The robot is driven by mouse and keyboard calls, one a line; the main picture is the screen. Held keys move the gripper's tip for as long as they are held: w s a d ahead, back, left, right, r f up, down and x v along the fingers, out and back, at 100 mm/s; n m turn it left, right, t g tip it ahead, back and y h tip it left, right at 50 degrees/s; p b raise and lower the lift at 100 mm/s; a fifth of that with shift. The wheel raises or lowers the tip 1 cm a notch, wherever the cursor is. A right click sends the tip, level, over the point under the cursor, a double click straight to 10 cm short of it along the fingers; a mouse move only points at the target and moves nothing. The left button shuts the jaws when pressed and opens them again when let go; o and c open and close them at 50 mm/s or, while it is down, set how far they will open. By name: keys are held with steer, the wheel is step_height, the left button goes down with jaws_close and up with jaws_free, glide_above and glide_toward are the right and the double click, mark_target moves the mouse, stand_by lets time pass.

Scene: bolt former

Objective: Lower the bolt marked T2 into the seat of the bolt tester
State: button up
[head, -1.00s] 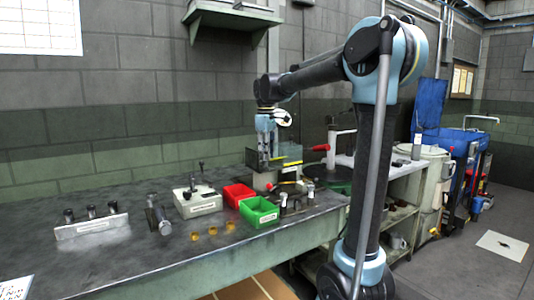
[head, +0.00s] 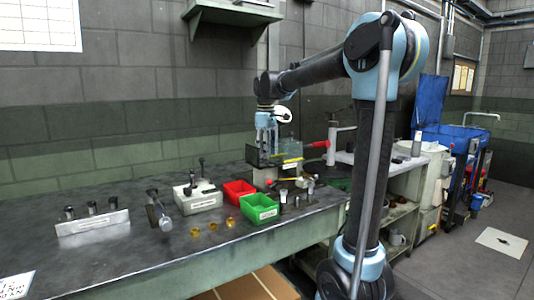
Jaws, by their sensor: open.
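Dark-headed bolts stand in a pale rack (head: 92,229) at the left. More small upright parts stand in a rack (head: 298,199) at the right, near the green bin. No T2 mark is legible, so I cannot tell which bolt is T2. The tester's seat is not distinguishable.
A white labelled device (head: 198,201) with a dark lever, a red bin (head: 238,191) and a green bin (head: 259,210) sit mid-bench. A metal cylinder piece (head: 158,213) and brass pieces (head: 212,226) lie in front. A red-handled press (head: 334,146) stands to the right.

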step_height(320, 180, up, 12)
steer(key=shift+f, duration=0.2)
stand_by(0.5)
